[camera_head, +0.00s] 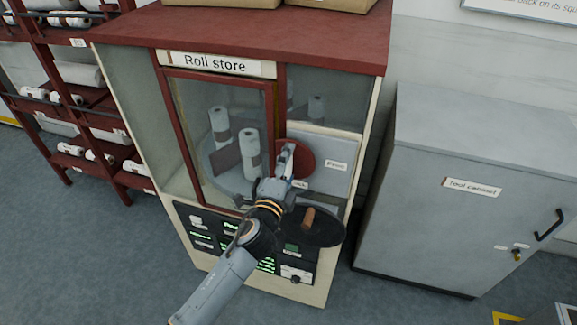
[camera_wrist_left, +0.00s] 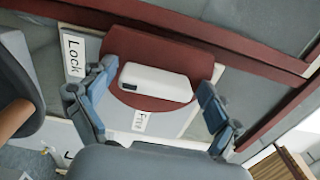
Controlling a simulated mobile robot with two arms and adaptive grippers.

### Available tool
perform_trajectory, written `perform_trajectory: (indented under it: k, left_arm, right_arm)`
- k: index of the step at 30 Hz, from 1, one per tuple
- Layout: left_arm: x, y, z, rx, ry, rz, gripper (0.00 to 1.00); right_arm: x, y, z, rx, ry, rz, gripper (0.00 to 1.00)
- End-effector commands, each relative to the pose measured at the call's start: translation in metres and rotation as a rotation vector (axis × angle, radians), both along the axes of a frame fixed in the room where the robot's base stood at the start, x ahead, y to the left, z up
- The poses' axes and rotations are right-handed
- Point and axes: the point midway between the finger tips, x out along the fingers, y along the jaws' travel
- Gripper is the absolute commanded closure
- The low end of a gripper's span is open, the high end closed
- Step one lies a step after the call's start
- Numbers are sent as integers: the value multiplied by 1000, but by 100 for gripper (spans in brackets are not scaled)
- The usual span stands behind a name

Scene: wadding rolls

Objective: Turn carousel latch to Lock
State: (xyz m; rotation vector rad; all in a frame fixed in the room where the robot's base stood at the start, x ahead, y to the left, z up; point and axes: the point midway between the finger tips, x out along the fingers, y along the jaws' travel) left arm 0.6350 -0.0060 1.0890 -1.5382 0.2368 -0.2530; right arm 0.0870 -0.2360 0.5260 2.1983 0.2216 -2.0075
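The carousel latch is a dark red disc (camera_head: 298,157) on the front of the roll store, right of its glass door. In the left wrist view the disc (camera_wrist_left: 125,45) carries a white bar handle (camera_wrist_left: 155,83) lying nearly crosswise. A "Lock" label (camera_wrist_left: 73,55) is left of the disc and a "Free" label (camera_wrist_left: 141,121) is below it. My left gripper (camera_head: 286,165) is in front of the disc. In the left wrist view its fingers (camera_wrist_left: 156,80) are spread on either side of the handle, with gaps visible. My right gripper is not in view.
A dark round plate with an orange-brown knob (camera_head: 308,218) sits just below my left gripper. White rolls (camera_head: 251,152) stand behind the glass. A grey tool cabinet (camera_head: 445,190) stands right, and a red rack (camera_head: 75,100) left. Grey floor is open in front.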

Motion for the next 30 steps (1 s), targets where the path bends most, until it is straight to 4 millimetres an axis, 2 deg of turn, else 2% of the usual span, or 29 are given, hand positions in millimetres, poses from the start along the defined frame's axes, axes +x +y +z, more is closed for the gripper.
perform_trajectory:
  k: [9,13,17,24,30]
  left_arm:
    - [-2,0,-4,-1,8,-1,9]
    - [-11,3,-5,-1,9,-2,9]
    - [-32,9,-5,-2,10,-3,9]
    - [-81,26,-5,-1,9,-2,9]
    - [-107,35,-4,-1,8,-1,9]
  right_arm:
    - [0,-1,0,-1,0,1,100]
    - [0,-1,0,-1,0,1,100]
    - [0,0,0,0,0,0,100]
    - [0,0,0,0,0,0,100]
    - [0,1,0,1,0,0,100]
